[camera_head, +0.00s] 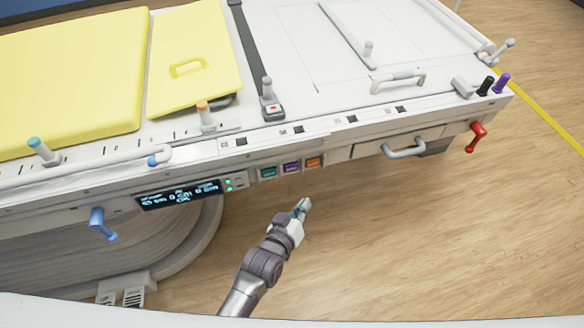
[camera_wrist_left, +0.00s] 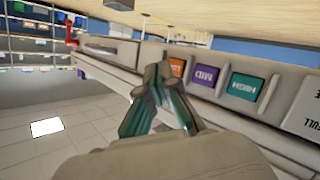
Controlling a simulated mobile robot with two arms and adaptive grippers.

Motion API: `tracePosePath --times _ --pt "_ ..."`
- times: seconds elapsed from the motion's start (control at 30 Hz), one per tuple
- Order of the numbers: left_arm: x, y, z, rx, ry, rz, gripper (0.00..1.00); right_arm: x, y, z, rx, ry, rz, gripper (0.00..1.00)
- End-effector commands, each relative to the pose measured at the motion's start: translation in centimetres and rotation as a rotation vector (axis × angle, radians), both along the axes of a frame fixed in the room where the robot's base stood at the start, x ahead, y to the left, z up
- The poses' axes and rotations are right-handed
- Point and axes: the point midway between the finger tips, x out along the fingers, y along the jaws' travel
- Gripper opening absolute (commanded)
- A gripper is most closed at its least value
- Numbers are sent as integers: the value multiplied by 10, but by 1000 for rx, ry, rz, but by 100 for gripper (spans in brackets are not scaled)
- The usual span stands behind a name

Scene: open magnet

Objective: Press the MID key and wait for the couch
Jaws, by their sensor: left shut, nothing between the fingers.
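The purple MID key (camera_head: 291,167) sits on the couch's front side panel, between a teal key (camera_head: 268,172) and an orange key (camera_head: 313,162). In the left wrist view the MID key (camera_wrist_left: 203,74) shows its lettering upside down. My left gripper (camera_head: 302,206) is shut and empty, in front of the panel and apart from the keys in the head view. In the left wrist view its fingertips (camera_wrist_left: 158,68) appear left of the MID key and cover part of the orange key (camera_wrist_left: 176,67). The white couch (camera_head: 300,60) spans the head view. My right gripper is out of view.
A lit display (camera_head: 180,194) is left of the keys. A grey handle (camera_head: 404,149), a red lever (camera_head: 476,137) and a blue lever (camera_head: 103,224) stick out from the couch side. Yellow pads (camera_head: 70,75) lie on top. The wooden floor in front is open.

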Motion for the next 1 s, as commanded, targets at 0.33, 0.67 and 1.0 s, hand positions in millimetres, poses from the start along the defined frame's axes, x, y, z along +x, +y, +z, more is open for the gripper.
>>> tracePosePath --times 0.33,0.67,1.0 --pt "18 6 -3 3 -2 -1 0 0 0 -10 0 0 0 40" --pt "62 20 -2 3 -2 -1 0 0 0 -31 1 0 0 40" --pt "83 27 -1 1 0 -1 0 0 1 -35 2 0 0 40"
